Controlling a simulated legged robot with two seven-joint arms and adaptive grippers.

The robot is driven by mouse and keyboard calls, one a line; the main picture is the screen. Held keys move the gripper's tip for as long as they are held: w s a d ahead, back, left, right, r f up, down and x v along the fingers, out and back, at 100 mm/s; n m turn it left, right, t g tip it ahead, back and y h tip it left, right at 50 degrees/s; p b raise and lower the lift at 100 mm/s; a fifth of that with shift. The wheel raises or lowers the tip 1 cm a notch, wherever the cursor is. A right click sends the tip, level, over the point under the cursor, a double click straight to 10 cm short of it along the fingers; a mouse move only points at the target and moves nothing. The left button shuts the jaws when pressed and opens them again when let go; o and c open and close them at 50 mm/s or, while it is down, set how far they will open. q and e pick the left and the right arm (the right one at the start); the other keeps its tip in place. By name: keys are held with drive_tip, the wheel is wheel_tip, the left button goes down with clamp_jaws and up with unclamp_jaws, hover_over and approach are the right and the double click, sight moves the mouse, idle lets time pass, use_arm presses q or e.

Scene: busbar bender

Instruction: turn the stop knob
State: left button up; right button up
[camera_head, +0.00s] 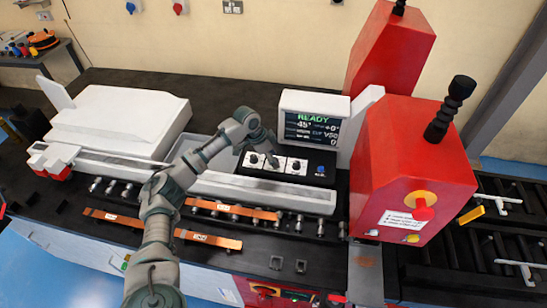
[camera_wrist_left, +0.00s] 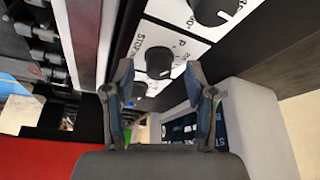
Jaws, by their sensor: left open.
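The stop knob (camera_wrist_left: 159,62) is a round black knob on a white plate, with "STOP" printed beside it in the left wrist view. In the head view it appears to be the dark knob (camera_head: 297,165) on the right white plate. My left gripper (camera_wrist_left: 158,80) is open and empty. Its fingertips appear one on each side of the stop knob in the wrist view, but I cannot tell whether they touch it. In the head view the left gripper (camera_head: 268,152) hangs over the control panel. My right gripper is not in view.
A second black knob (camera_wrist_left: 215,10) with angle marks sits beside the stop knob. A display (camera_head: 312,126) reading READY stands behind the panel, with a blue button (camera_head: 320,170) nearby. The red machine housing (camera_head: 412,150) rises at the right. Copper bars (camera_head: 232,209) lie in front.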

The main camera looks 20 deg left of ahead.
use_arm(q)
drive_tip(key=shift+w+d+f, duration=0.1)
drive_tip(key=shift+f, duration=0.3)
drive_tip(key=shift+r, duration=0.1)
clamp_jaws()
